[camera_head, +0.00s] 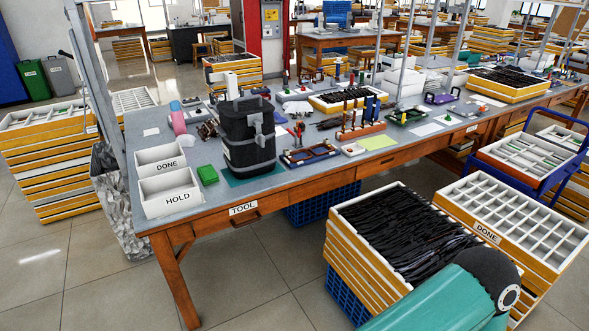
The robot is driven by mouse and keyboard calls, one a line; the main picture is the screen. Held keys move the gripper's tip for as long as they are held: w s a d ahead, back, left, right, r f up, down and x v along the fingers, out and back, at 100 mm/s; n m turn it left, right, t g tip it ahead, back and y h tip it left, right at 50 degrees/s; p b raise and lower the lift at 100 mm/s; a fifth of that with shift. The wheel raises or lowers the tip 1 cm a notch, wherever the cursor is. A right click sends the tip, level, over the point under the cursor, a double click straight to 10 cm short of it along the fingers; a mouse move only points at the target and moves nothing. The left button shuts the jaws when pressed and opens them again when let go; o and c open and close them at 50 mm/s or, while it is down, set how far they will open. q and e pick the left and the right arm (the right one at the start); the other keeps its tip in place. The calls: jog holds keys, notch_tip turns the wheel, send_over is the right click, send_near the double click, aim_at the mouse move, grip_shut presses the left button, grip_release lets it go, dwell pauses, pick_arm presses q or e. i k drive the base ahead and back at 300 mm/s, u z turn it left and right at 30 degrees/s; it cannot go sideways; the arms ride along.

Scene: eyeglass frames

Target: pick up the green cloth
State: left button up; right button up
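The green cloth (207,174) looks like a small, bright green folded block. It lies flat on the grey top of the wooden workbench (225,194), near the front left. It sits just right of the white HOLD bin (170,194) and left of a large black object with grey straps. Nothing covers it from above. Neither of my grippers shows in the head view, so their state is hidden. A teal and black arm link at the lower right appears to be mine.
The tall black object (247,145) stands on a teal mat (252,173) close to the cloth's right. A white DONE bin (160,160) is behind the HOLD bin. Stacked trays of black frames (345,232) stand before the bench. Bare bench lies in front of the cloth.

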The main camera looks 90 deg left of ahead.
aim_at(207, 175)
jog(key=z, duration=1.15)
jog(key=i, duration=0.15)
jog(key=u, duration=2.4)
jog(key=i, duration=0.2)
jog(key=u, duration=1.65)
jog(key=i, duration=0.2)
jog(key=u, duration=0.95)
jog(key=k, duration=0.4)
jog(key=u, duration=0.65)
jog(key=i, duration=1.45)
jog(key=z, duration=0.45)
